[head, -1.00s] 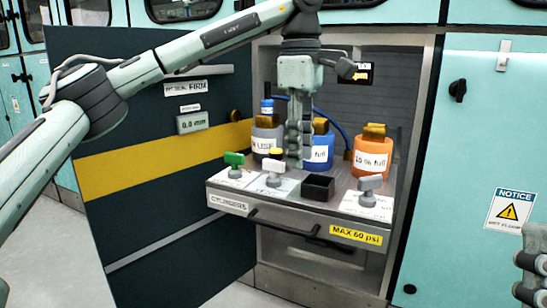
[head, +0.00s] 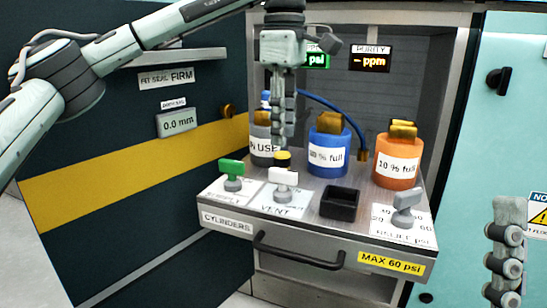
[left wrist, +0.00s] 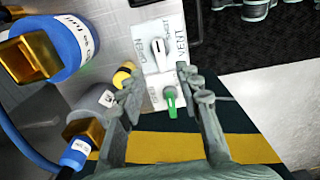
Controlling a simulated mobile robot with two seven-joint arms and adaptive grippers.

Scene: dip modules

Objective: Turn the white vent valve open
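The white vent valve (head: 284,178) is a T-shaped handle on a card marked VENT, at the front of the cylinder drawer. In the left wrist view the white handle (left wrist: 157,52) lies up the picture, beyond the fingertips. My left gripper (head: 284,140) points down just above and behind the white valve, apart from it. In the left wrist view the fingers of my left gripper (left wrist: 167,90) are spread with nothing between them, and the green valve shows in the gap. My right gripper (head: 506,270) is at the lower right, far from the valve; its finger opening is unclear.
The green valve (head: 232,172) is left of the white one and a grey regulator knob (head: 405,206) is to the right. A black box (head: 340,203) sits between. Grey, blue (head: 328,150) and orange (head: 397,160) cylinders stand behind. A yellow cap (head: 282,157) is close behind the white valve.

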